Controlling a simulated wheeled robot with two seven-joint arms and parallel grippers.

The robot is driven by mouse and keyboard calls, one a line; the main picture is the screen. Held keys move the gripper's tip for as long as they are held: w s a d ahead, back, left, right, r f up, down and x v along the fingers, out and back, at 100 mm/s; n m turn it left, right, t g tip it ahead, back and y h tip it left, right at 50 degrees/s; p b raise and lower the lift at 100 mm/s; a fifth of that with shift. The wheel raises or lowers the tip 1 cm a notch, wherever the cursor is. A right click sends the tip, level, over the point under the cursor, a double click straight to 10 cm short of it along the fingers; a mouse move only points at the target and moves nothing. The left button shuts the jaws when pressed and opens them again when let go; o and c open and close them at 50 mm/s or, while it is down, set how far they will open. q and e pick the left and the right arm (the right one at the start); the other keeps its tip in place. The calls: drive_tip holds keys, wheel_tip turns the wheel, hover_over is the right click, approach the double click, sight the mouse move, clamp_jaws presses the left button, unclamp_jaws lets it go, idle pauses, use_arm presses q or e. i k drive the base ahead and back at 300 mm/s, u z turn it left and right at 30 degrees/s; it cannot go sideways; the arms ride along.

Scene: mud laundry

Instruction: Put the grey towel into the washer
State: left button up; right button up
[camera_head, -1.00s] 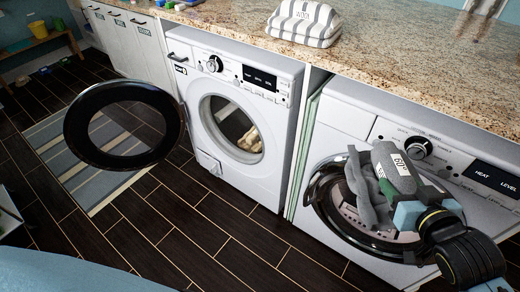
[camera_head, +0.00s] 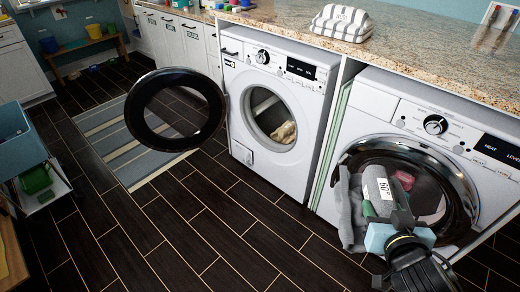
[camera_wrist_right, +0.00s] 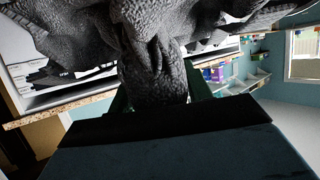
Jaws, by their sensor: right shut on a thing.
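In the right wrist view the towel (camera_wrist_right: 155,50) fills the upper middle. The left front-loading machine (camera_head: 262,112) has its round door (camera_head: 140,128) swung wide open to the left, with a beige cloth (camera_head: 284,132) in its drum. The right machine (camera_head: 385,105) is behind the held towel, with a red item (camera_head: 403,179) showing at its round opening. My left gripper is not seen.
A granite counter (camera_head: 420,48) runs above both machines and carries a striped folded cloth (camera_head: 342,22). A striped rug (camera_head: 130,140) lies beyond the open door. A blue bin (camera_head: 18,140) stands at the left. The dark floor before the left machine is clear.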

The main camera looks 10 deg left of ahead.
sight(274, 133)
drive_tip(key=z, duration=0.1)
drive_tip(key=k, duration=0.35)
drive_tip(key=u, duration=1.7)
drive_tip(key=i, duration=1.6)
drive_tip(key=z, duration=0.55)
drive_tip(key=i, duration=0.95)
drive_tip(key=z, duration=1.45)
drive_tip(key=i, duration=0.25)
drive_tip(key=z, duration=0.2)
